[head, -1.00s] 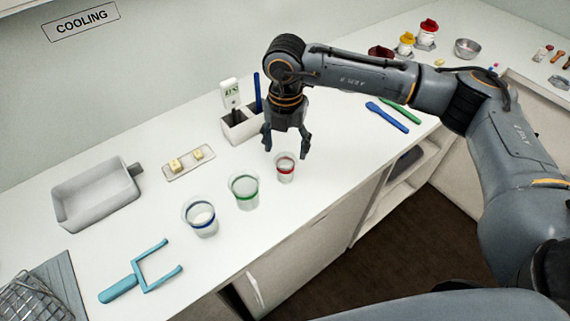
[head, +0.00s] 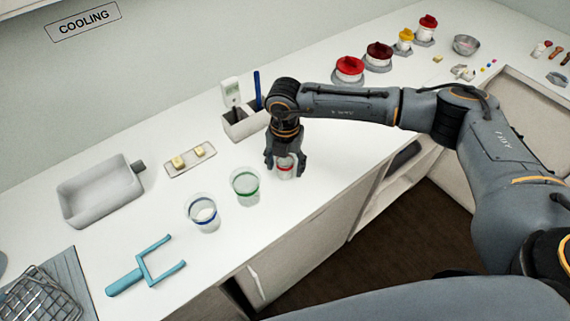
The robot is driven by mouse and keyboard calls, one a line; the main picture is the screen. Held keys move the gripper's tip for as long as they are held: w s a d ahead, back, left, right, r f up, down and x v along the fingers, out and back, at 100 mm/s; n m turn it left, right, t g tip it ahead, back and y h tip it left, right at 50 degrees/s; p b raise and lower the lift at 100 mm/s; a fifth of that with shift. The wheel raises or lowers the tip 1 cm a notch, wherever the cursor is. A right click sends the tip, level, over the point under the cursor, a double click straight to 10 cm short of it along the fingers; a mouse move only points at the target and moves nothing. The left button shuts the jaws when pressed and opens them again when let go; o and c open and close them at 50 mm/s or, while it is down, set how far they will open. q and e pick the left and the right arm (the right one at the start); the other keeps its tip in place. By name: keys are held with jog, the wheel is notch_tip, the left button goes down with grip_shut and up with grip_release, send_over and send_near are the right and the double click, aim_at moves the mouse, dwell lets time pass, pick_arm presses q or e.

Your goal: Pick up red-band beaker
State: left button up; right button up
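The red-band beaker (head: 285,171) stands upright on the white counter, the rightmost of three clear beakers. My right gripper (head: 286,166) points down over it, with one finger on each side of the beaker. The gripper hides the beaker's upper part. I cannot tell whether the fingers touch the beaker or stand just clear of it. The green-band beaker (head: 245,187) and the blue-band beaker (head: 204,213) stand to its left. My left gripper is not in view.
A grey holder (head: 240,125) stands behind the gripper. A tray with yellowish cubes (head: 191,160) and a pale basin (head: 98,192) lie left. A blue two-pronged tool (head: 148,268) lies in front. Red-lidded jars (head: 348,70) stand at the back right.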

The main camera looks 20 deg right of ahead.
jog(key=c, duration=0.7)
jog(key=shift+r, duration=0.1)
